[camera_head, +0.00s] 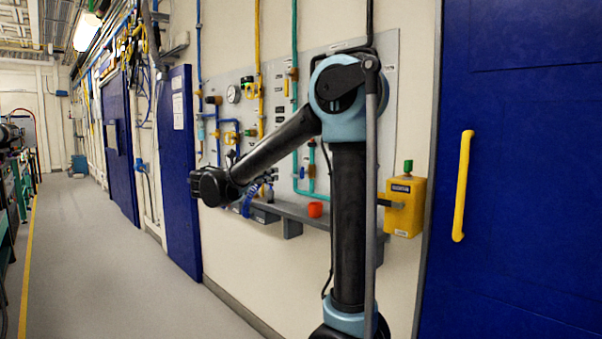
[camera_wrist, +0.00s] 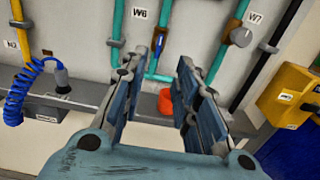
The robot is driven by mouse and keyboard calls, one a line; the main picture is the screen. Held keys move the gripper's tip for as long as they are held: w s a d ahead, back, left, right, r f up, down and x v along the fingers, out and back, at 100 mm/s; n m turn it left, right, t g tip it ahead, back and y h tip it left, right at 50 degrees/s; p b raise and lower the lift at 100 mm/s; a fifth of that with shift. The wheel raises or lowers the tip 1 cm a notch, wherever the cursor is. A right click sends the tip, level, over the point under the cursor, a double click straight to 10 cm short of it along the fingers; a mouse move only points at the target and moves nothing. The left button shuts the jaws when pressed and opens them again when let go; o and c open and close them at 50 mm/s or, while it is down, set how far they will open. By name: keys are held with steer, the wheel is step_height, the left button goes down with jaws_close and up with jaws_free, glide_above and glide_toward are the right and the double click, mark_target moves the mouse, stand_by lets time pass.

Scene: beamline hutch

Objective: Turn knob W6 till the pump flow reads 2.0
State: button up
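The white W6 label (camera_wrist: 139,13) is at the top of the wrist view, beside a teal vertical pipe (camera_wrist: 119,22). I cannot tell how far the tips are from the panel. In the head view my arm covers part of the panel (camera_head: 388,75), and no pump flow reading is legible.
A grey knob (camera_wrist: 241,36) sits by the W7 label (camera_wrist: 255,18). A red cup (camera_wrist: 165,102) stands on the shelf (camera_head: 290,211). A yellow box (camera_head: 405,206) juts from the wall at right. A blue coiled hose (camera_wrist: 17,92) hangs at left. The aisle floor (camera_head: 95,255) is clear.

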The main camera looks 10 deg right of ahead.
mark_target(302, 168)
steer(key=x, duration=1.7)
steer(key=shift+d, duration=0.1)
steer(key=shift+c, duration=0.5)
jaws_close()
